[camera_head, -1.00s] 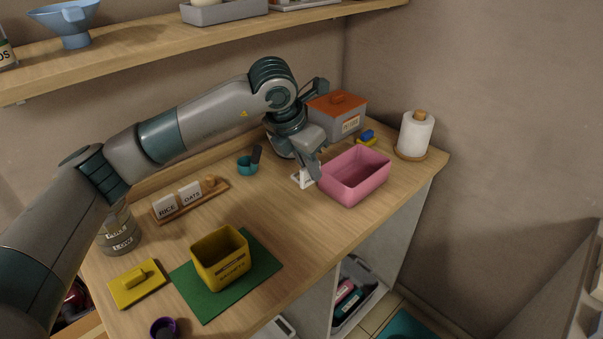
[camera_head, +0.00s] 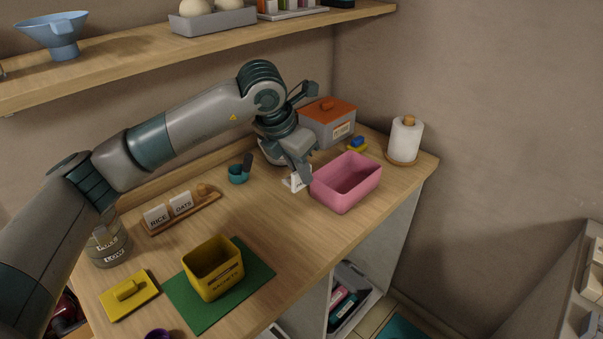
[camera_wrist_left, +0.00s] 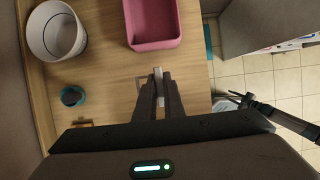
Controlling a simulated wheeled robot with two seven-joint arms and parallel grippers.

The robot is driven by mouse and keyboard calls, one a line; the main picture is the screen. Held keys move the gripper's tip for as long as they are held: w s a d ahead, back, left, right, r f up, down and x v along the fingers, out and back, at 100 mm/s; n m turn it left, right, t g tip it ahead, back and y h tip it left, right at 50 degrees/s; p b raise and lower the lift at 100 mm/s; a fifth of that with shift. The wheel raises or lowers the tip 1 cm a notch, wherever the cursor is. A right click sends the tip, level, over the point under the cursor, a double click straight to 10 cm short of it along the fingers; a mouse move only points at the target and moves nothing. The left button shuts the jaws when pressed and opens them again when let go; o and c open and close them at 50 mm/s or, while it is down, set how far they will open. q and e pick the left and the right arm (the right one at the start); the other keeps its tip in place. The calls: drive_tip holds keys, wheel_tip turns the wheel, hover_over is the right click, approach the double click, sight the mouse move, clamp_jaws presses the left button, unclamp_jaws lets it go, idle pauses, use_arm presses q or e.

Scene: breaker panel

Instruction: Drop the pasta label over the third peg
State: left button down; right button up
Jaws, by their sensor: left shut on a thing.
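A small white label (camera_head: 295,181) is at my left gripper (camera_head: 303,178), just left of the pink bin; its text is too small to read. The left gripper is shut on it, fingers pointing down close to the counter. The left wrist view shows the two fingers (camera_wrist_left: 159,88) together with a thin pale edge between them. A wooden rack (camera_head: 185,215) lies on the counter to the left. It carries a RICE label (camera_head: 157,216) and an OATS label (camera_head: 181,203), with a bare rounded wooden knob (camera_head: 203,190) at its right end. My right gripper is not in view.
The pink bin (camera_head: 347,196) stands right beside the gripper. A teal cup (camera_head: 237,174) sits between gripper and rack. A yellow tub (camera_head: 214,276) stands on a green mat (camera_head: 257,282) in front. A grey box with orange lid (camera_head: 326,129) stands behind. A shelf (camera_head: 130,63) overhangs the back.

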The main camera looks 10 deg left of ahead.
use_arm(q)
drive_tip(key=shift+r+p, duration=0.75)
drive_tip(key=shift+r, duration=1.7)
drive_tip(key=shift+f, duration=0.1)
